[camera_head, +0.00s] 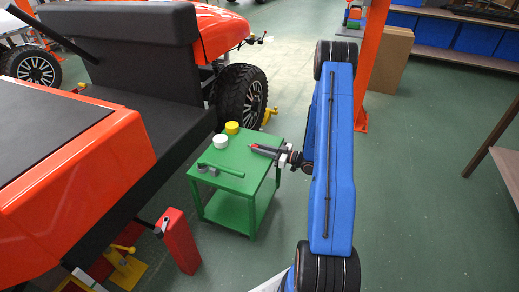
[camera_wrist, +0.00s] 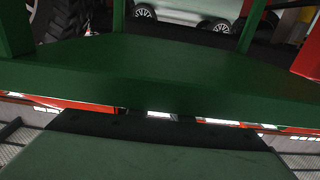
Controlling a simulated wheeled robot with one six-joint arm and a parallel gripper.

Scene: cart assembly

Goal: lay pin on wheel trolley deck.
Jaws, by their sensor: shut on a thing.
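My gripper (camera_head: 262,149) reaches in from the right over the back right part of a green table (camera_head: 239,182), in the head view. It is shut, and a small reddish bit shows at its tip. This may be the pin, but it is too small to tell. I cannot tell whether it touches the tabletop. In the wrist view the held thing is not clearly seen; a dark green edge (camera_wrist: 160,75) crosses the picture close to the camera. I cannot make out for certain which thing is the wheel trolley; the green table has a flat top and a lower shelf.
On the table stand a white round piece (camera_head: 220,141) and a yellow one (camera_head: 232,128), with a green mallet-like tool (camera_head: 219,170) at the front left. An orange vehicle with a black seat (camera_head: 125,60) is at left. A red box (camera_head: 180,241) stands in front. Open floor lies right.

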